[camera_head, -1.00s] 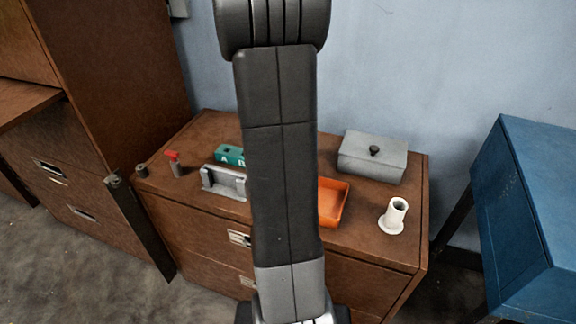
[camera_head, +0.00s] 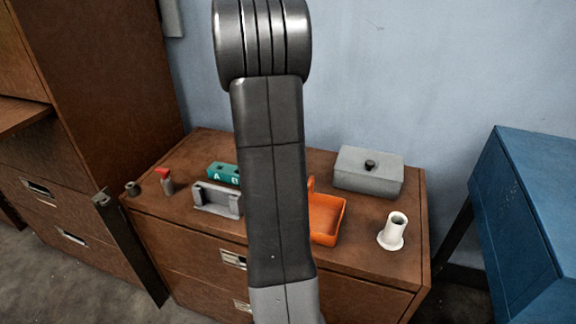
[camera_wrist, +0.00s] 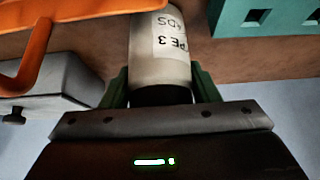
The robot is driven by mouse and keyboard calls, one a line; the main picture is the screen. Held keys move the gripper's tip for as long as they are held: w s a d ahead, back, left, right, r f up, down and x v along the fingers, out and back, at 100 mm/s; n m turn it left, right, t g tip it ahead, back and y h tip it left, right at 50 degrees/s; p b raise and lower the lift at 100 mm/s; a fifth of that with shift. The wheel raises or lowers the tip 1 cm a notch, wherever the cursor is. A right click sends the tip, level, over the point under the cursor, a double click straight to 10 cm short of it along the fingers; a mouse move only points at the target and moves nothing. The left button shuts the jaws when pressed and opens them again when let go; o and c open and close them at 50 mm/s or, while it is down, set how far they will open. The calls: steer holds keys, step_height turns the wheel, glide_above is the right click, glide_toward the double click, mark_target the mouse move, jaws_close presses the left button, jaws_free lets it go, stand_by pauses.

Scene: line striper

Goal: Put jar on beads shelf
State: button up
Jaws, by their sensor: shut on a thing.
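A pale cylindrical jar (camera_wrist: 158,62) with a white label shows in the wrist view. The label reads upside down, with "PE 3" and "DS" visible. My gripper (camera_wrist: 160,88) is shut on the jar, with a green finger against each side and the dark end of the jar toward the palm. In the head view my arm hides the gripper and the jar. No shelf marked for beads can be made out. A brown wooden shelf board (camera_head: 22,114) juts in at the left edge of the head view.
A brown cabinet (camera_head: 385,255) carries an orange tray (camera_head: 326,218), a grey lidded box (camera_head: 368,180), a white flanged tube (camera_head: 393,231), a teal lettered block (camera_head: 223,173), a grey bracket (camera_head: 216,202) and a red-topped piece (camera_head: 165,181). A blue table (camera_head: 530,215) stands right.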

steer(key=o, duration=0.9)
steer(key=shift+f, duration=0.15)
steer(key=shift+c, duration=0.2)
steer(key=o, duration=0.4)
steer(key=shift+o, duration=0.2)
